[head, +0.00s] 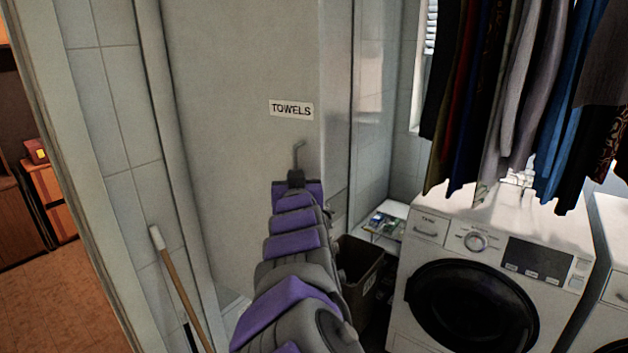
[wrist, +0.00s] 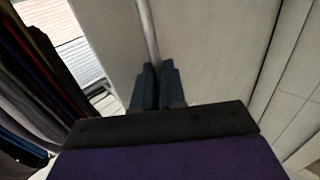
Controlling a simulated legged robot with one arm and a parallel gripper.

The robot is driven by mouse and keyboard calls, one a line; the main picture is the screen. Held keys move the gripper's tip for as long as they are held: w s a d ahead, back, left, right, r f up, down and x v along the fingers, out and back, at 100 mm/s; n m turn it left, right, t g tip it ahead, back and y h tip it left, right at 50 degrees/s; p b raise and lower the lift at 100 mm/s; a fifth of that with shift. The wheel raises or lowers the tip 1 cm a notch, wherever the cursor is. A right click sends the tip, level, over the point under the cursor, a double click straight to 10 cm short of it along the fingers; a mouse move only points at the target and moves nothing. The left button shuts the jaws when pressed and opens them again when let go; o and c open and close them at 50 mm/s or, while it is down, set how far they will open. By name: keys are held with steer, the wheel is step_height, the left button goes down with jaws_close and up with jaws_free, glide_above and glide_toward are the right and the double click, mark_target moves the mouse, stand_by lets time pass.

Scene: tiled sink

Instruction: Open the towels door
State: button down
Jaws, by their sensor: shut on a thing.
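The towels door (head: 240,130) is a tall, plain grey panel with a white label (head: 291,109) reading "TOWELS". It appears closed, though part of its right edge is hard to make out. A slim, bent metal handle (head: 298,152) stands out below the label. My gripper (head: 297,174) is in front of the door at the handle's lower end. In the wrist view, its two dark fingers (wrist: 157,84) are close together around a pale upright bar, which seems to be the handle. The fingers hide the gripped part.
A broom (head: 172,275) leans on the tiled wall at left. A dark bin (head: 360,275) and small shelf (head: 385,225) stand right of my arm. A washing machine (head: 490,270) is further right, under hanging clothes (head: 520,90). An orange floor shows far left.

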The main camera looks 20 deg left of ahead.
steer(key=shift+s+a, duration=0.3)
steer(key=shift+a, duration=0.1)
steer(key=shift+f, duration=0.1)
steer(key=c, duration=1.7)
jaws_free()
steer(key=o, duration=0.5)
steer(key=shift+w+a+f, duration=0.15)
steer(key=shift+w+a, duration=0.05)
steer(key=shift+a, duration=0.2)
steer(key=shift+w+d, duration=0.3)
steer(key=shift+d, duration=0.05)
